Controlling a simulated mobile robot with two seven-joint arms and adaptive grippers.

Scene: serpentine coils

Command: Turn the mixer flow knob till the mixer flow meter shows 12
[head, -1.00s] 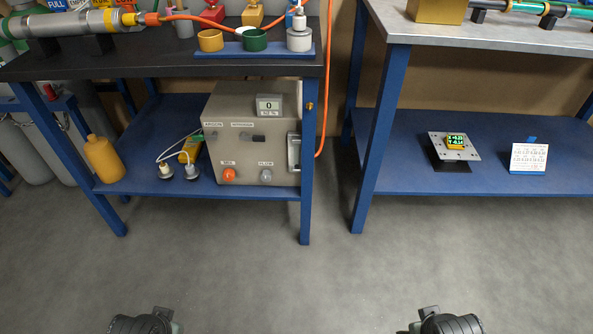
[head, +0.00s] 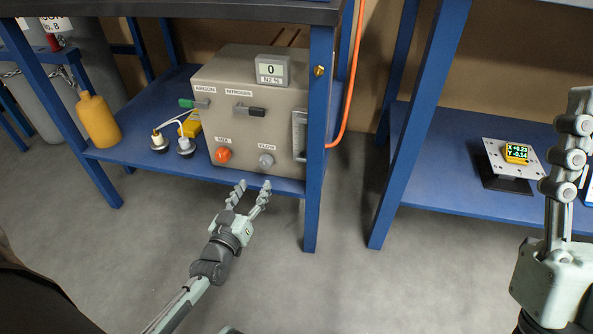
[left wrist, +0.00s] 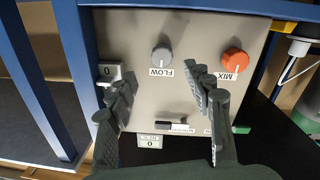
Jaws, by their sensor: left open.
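The grey mixer box (head: 262,110) stands on the lower blue shelf. Its grey flow knob (head: 266,161) is at the lower right of the front, right of the orange mix knob (head: 223,155). The flow meter (head: 300,135) sits at the right edge; its reading is illegible in the head view, but in the left wrist view the meter (left wrist: 110,73) seems to read 0. My left gripper (head: 253,185) is open, below and in front of the flow knob. In the left wrist view, the knob (left wrist: 162,57) shows between the fingers, apart from them. My right gripper (head: 572,130) is raised at the right edge, partly cut off.
The N2 % display (head: 271,70) on the box reads 0. A blue table leg (head: 317,140) stands close right of the box. Argon (head: 194,103) and nitrogen (head: 249,110) levers are above the knobs. A yellow bottle (head: 98,120) stands left. The floor in front is clear.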

